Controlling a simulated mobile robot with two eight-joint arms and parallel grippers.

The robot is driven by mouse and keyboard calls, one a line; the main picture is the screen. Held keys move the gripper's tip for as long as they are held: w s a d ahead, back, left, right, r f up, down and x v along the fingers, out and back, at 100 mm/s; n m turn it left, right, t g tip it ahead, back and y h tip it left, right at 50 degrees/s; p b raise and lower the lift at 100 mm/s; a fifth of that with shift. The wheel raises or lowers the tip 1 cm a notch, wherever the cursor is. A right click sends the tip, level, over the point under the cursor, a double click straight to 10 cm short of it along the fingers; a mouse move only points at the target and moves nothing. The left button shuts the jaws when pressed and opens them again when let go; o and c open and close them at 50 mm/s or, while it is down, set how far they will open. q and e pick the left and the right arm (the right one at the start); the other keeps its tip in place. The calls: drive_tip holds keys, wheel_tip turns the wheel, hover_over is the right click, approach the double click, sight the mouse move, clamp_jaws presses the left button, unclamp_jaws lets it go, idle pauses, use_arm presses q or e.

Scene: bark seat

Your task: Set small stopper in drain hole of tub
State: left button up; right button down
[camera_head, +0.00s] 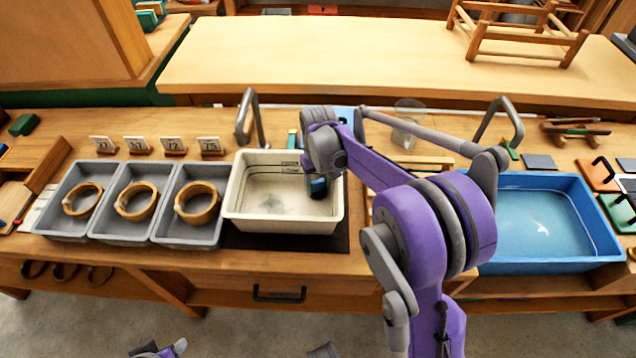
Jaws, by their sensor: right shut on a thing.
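The cream-white tub (235,209) stands on a dark mat in the middle of the bench. A blurred grey patch shows on its floor; I cannot make out the drain hole clearly. My right gripper (318,188) reaches down inside the tub's right end, close to the right wall. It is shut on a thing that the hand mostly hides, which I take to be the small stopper. I cannot tell whether it touches the tub floor.
Grey trays (66,228) with wooden rings stand left of the tub, with number cards behind. A grey tap (247,118) rises behind the tub. A blue basin (590,262) stands at the right, with a clear glass (407,125) toward the back between them.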

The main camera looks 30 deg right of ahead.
sight(318, 181)
drive_tip(key=shift+f, duration=0.25)
idle(0.5)
drive_tip(key=shift+c, duration=0.8)
unclamp_jaws()
drive_tip(key=shift+c, duration=0.2)
drive_tip(key=shift+o, duration=0.8)
drive_tip(key=shift+d+r, duration=0.1)
drive_tip(key=shift+r+p, duration=2.1)
drive_tip(key=shift+r, duration=1.3)
